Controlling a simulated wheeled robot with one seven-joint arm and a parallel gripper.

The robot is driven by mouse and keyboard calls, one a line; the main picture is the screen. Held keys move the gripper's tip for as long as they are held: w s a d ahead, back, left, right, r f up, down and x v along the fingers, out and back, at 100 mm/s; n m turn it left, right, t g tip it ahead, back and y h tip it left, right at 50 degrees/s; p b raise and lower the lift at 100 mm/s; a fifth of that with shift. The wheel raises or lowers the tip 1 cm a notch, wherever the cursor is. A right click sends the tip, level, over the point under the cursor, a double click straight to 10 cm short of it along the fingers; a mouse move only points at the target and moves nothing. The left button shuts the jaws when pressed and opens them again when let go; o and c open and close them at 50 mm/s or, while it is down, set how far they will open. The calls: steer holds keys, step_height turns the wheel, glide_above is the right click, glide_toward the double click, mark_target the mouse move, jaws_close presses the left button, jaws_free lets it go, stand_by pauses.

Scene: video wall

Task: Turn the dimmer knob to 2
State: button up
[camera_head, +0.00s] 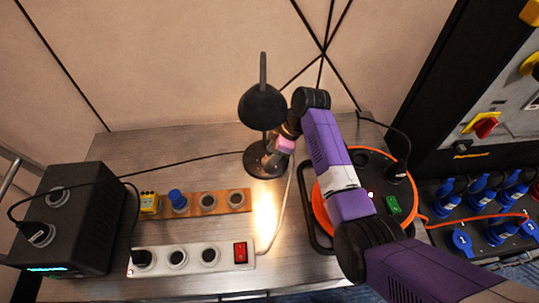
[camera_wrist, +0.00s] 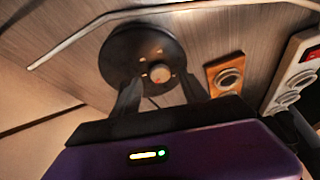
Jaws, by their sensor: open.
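A black desk lamp (camera_head: 262,105) stands on the metal table, with its round base (camera_head: 256,171) below the lit head. In the wrist view the dark base (camera_wrist: 120,50) carries a small grey dimmer knob (camera_wrist: 160,75) with pale marks around it. The numbers on the marks are too small to read. My gripper (camera_head: 279,156) is over the lamp base, beside the lamp head. In the wrist view my gripper (camera_wrist: 160,92) is open, with one dark finger on each side of the knob. I cannot tell whether a finger touches it.
A wooden socket strip (camera_head: 222,202) and a white power strip (camera_head: 210,257) with a red switch lie left of the arm. A black box (camera_head: 85,215) stands at far left. An orange cable reel (camera_head: 325,212) is under my arm. The wall is close behind the lamp.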

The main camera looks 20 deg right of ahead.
steer(key=shift+x, duration=0.75)
jaws_close()
steer(key=shift+s+m+p, duration=0.1)
steer(key=shift+m+p, duration=0.2)
steer(key=shift+a+r+m+t+h+p, duration=0.1)
steer(key=shift+m+t+h+p, duration=0.25)
steer(key=shift+m+p, duration=0.45)
steer(key=shift+s+a+m+t+h+p, duration=0.1)
steer(key=shift+m+t+h+p, duration=0.35)
steer(key=shift+m+p, duration=1)
steer(key=shift+m+b, duration=0.45)
steer(key=shift+m, duration=0.2)
